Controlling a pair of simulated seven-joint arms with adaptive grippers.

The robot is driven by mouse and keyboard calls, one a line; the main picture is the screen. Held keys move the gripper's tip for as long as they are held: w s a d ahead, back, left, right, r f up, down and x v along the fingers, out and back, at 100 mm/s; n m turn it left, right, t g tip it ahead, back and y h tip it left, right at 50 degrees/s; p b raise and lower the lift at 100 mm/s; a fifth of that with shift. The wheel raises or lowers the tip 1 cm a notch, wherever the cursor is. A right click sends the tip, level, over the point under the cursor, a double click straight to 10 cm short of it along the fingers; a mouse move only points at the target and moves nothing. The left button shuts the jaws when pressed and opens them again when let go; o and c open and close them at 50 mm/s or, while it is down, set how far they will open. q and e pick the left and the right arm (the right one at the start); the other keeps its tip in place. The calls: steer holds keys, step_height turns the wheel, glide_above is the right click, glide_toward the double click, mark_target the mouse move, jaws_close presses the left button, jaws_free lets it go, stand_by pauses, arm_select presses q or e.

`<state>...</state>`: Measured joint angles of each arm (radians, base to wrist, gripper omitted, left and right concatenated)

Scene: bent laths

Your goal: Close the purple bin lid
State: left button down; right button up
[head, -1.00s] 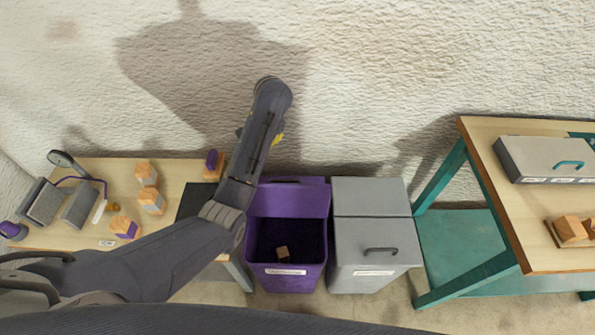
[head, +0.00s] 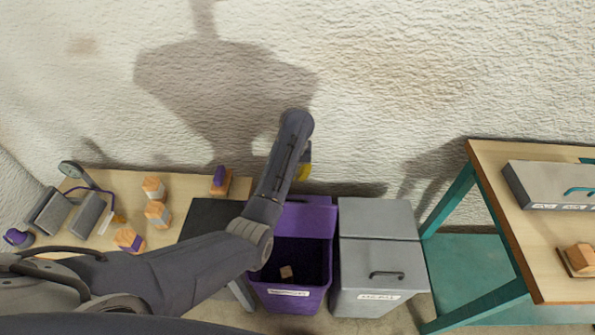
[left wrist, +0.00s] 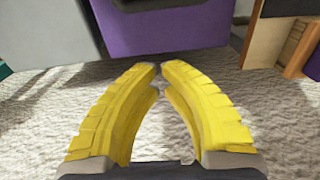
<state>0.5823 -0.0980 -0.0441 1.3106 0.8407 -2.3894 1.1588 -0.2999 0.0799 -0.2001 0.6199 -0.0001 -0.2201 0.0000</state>
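The purple bin (head: 288,301) stands open on the floor in the head view, with a small wooden block (head: 286,271) inside. Its purple lid (head: 308,220) is raised at the back, near the wall. In the left wrist view the purple face (left wrist: 165,28) fills the top, with a dark handle-like part at the upper edge. My left gripper (head: 304,172) is at the wall side of the bin, mostly hidden by my arm. Its yellow fingers (left wrist: 159,66) are closed nearly tip to tip, with nothing between them, apart from the purple face. My right gripper is not in view.
A grey bin (head: 375,290) with a closed lid stands right beside the purple one. A wooden table (head: 95,240) with blocks and a lamp is at left. A teal-legged workbench (head: 515,240) is at right. The textured wall (head: 400,80) is close behind the bins.

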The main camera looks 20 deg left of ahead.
arm_select(q)
steer(key=shift+s+d+f, duration=0.2)
steer(key=shift+s+f, duration=0.7)
steer(key=shift+f, duration=0.25)
steer(key=shift+s+d+f, duration=0.15)
steer(key=shift+s+f, duration=0.75)
steer(key=shift+f, duration=0.25)
steer(key=shift+d, duration=0.1)
